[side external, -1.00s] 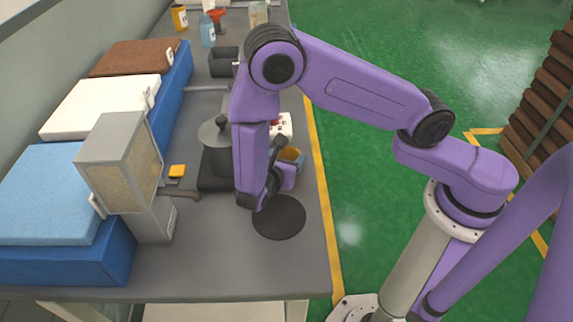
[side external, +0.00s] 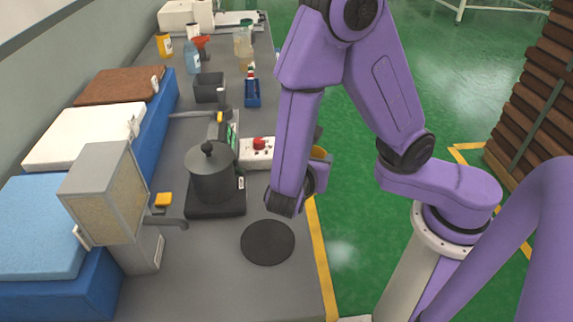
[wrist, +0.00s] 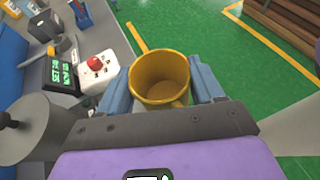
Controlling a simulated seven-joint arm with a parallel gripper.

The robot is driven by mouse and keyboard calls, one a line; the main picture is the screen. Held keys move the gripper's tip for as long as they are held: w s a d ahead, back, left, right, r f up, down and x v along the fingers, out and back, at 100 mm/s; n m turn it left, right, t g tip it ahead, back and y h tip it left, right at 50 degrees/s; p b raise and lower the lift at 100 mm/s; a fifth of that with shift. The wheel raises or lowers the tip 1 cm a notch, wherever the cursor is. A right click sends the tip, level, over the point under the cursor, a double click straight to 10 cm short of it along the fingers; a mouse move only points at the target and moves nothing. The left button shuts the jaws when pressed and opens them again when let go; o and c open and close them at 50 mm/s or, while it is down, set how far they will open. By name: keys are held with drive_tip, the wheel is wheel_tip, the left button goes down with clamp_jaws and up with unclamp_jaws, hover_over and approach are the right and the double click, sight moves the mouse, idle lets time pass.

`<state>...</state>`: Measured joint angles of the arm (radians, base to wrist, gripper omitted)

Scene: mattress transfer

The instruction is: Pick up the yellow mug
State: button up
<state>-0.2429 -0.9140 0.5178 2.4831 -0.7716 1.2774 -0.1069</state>
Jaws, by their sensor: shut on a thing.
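The yellow mug (wrist: 160,78) sits upright between the two blue-grey fingers of my gripper (wrist: 163,90) in the wrist view, and I look down into its empty inside. The fingers are shut on it, one on each side. In the side external view only a small yellow part of the mug (side external: 320,153) shows behind my wrist, and my gripper is mostly hidden there. The mug is above the right edge of the table, with green floor behind it in the wrist view.
A grey pot (side external: 211,172) stands on a dark scale left of my gripper. A white box with a red button (side external: 258,152) is close by. A black disc (side external: 268,242) lies on the table in front. Foam blocks (side external: 85,137) line the left side.

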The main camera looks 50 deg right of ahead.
drive_tip(key=shift+s+d+r, duration=0.2)
drive_tip(key=shift+s+r, duration=0.15)
drive_tip(key=shift+s, duration=0.4)
drive_tip(key=shift+s+d+r, duration=0.2)
drive_tip(key=shift+s+r, duration=0.15)
drive_tip(key=shift+s, duration=0.45)
drive_tip(key=shift+s+d+r, duration=0.2)
drive_tip(key=shift+s+r, duration=0.15)
drive_tip(key=shift+s, duration=0.4)
